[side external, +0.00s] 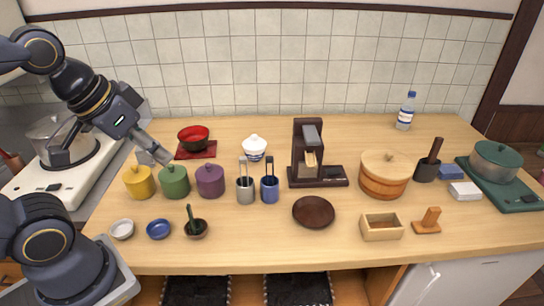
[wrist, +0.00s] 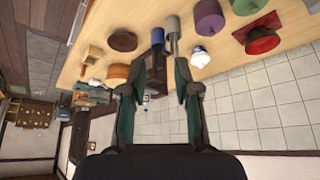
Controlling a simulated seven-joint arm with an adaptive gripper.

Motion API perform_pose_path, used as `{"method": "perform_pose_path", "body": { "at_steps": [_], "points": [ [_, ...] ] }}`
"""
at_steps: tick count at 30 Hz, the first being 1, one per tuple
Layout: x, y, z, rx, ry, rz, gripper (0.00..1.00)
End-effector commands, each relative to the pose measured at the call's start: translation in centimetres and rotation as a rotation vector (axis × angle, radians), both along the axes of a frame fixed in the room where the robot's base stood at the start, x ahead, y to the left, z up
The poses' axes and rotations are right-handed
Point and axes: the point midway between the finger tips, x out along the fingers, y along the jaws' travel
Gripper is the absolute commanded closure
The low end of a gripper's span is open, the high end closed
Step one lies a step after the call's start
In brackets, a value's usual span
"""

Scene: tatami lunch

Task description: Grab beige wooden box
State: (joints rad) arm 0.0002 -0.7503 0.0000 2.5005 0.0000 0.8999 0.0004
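The beige wooden box (side external: 381,226) is a small open-topped rectangular box near the front edge of the table, right of centre in the side external view. It stands apart from my gripper. In the wrist view a small beige shape at the left (wrist: 96,51) looks like the same box, though it is too small to be sure. My gripper (wrist: 168,70) is open and empty, with a gap between its fingers. In the side external view it is raised at the left end of the table, far from the box.
A brown stand (side external: 427,221) is just right of the box, and a wooden tub (side external: 384,176) stands behind it. A dark red plate (side external: 313,211) lies to its left. Utensil holders (side external: 269,189), lidded pots (side external: 174,182) and small bowls (side external: 159,229) crowd the left half. Some table front is clear.

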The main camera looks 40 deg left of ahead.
Motion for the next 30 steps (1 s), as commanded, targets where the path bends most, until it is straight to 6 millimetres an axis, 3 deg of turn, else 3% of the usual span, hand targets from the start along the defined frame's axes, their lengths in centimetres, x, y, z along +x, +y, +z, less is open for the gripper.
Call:
{"method": "perform_pose_path", "body": {
  "at_steps": [9,27,30],
  "points": [
    [0.01,0.00,0.00,0.000,0.000,0.001,0.68],
    [0.01,0.00,0.00,0.000,0.000,0.001,0.06],
    [0.01,0.00,0.00,0.000,0.000,0.001,0.06]
  ]
}}
